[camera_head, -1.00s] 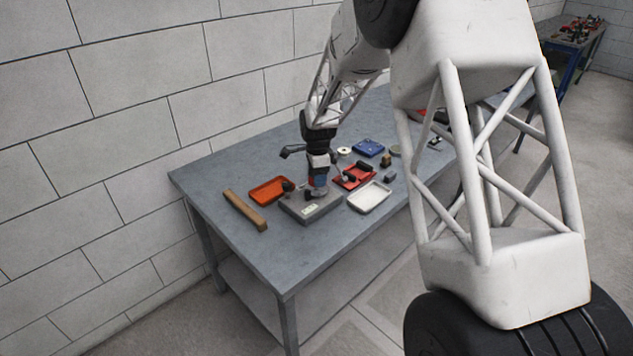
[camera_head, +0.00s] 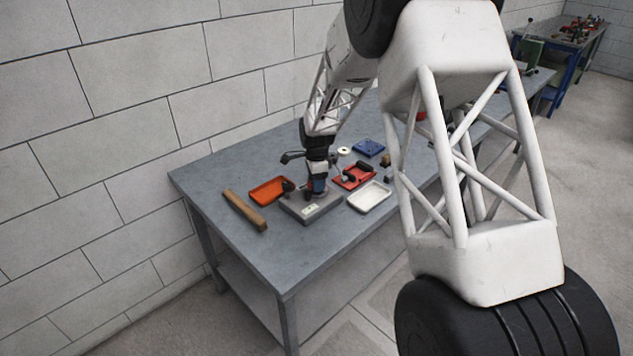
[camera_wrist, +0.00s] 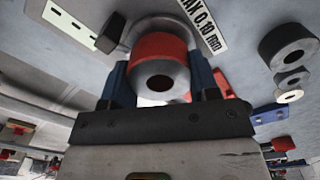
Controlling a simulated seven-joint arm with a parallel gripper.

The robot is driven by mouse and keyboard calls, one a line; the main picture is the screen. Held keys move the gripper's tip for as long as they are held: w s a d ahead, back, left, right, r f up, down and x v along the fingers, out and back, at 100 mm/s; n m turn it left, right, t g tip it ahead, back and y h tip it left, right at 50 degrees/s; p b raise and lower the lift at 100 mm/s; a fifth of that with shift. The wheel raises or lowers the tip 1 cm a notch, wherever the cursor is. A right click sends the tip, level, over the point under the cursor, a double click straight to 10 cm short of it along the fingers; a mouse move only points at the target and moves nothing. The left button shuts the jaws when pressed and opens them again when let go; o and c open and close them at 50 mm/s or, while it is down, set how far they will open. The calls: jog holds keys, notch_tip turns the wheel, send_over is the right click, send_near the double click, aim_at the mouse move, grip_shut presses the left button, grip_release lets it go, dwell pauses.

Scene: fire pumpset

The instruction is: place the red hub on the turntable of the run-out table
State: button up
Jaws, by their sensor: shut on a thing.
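The red hub (camera_wrist: 160,50), a red ring with a grey bored end, is between the blue fingers of my gripper (camera_wrist: 160,80) in the wrist view. My gripper is shut on it. In the head view my gripper (camera_head: 317,187) points down over the run-out table (camera_head: 312,212), a grey block with a white label. The rounded grey turntable (camera_wrist: 136,30) shows behind the hub in the wrist view, next to the label reading 0.10 mm (camera_wrist: 203,24). The hub covers much of the turntable. I cannot tell whether the hub touches it.
An orange tray (camera_head: 260,197) and a wooden bar (camera_head: 244,211) lie left of the run-out table. A red tray (camera_head: 342,183), a white tray (camera_head: 361,203) and a blue block (camera_head: 369,147) lie right and behind. The bench front (camera_head: 275,255) is clear.

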jog(key=shift+f, duration=0.2)
jog(key=shift+f, duration=0.15)
jog(key=o, duration=1.2)
notch_tip(320, 180, up, 12)
jog(key=shift+r, duration=0.2)
dwell(0.8)
